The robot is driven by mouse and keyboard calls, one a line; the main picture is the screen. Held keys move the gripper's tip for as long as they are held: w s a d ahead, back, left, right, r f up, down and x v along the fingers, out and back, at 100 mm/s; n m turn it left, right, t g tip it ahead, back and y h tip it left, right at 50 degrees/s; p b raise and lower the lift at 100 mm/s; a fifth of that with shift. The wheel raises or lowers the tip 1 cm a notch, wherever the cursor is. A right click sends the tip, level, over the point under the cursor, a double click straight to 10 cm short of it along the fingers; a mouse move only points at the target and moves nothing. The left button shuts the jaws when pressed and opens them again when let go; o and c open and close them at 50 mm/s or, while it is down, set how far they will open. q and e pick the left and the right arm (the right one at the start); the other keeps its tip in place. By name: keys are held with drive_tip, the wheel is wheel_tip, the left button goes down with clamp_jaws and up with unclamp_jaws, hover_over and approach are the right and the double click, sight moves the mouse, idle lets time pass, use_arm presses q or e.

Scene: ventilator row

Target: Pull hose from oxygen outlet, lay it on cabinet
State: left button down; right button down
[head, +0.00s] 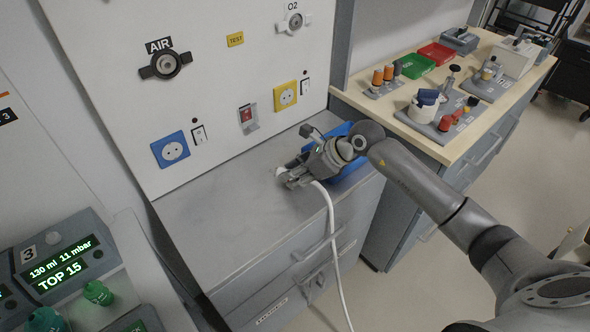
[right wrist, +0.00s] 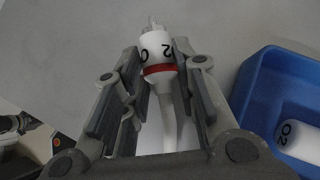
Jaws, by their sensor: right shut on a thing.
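My right gripper (head: 290,176) is shut on the white hose plug (right wrist: 158,48), which has a red ring and O2 lettering. It is low over or at the grey cabinet top (head: 218,205); I cannot tell whether the plug touches it. The plug's tip points out past the fingers in the right wrist view. The white hose (head: 332,232) runs from the gripper across the top and hangs down the cabinet front. The O2 outlet (head: 293,22) high on the wall panel has nothing plugged in. My left gripper is not in view.
A blue tray (head: 352,174) stands just right of the gripper, partly hidden; a white O2-marked piece (right wrist: 302,141) lies in it. The cabinet top is clear to the left. The panel also bears an AIR outlet (head: 165,64) and sockets. A wooden-topped workbench (head: 452,148) stands right.

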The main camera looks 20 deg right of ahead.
drive_tip(key=c, duration=1.1)
unclamp_jaws()
drive_tip(key=s+d+r+p, duration=0.1)
drive_tip(key=d+r, duration=0.1)
drive_tip(key=r, duration=0.3)
drive_tip(key=s+d+r+p, duration=0.2)
drive_tip(key=r, duration=0.4)
drive_tip(key=s+d+r+p, duration=0.1)
drive_tip(key=s+d+r, duration=0.1)
drive_tip(key=r, duration=0.3)
drive_tip(key=shift+s+d+r+p, duration=0.1)
drive_tip(key=shift+s+r+p, duration=0.05)
drive_tip(key=shift+r+p, duration=0.2)
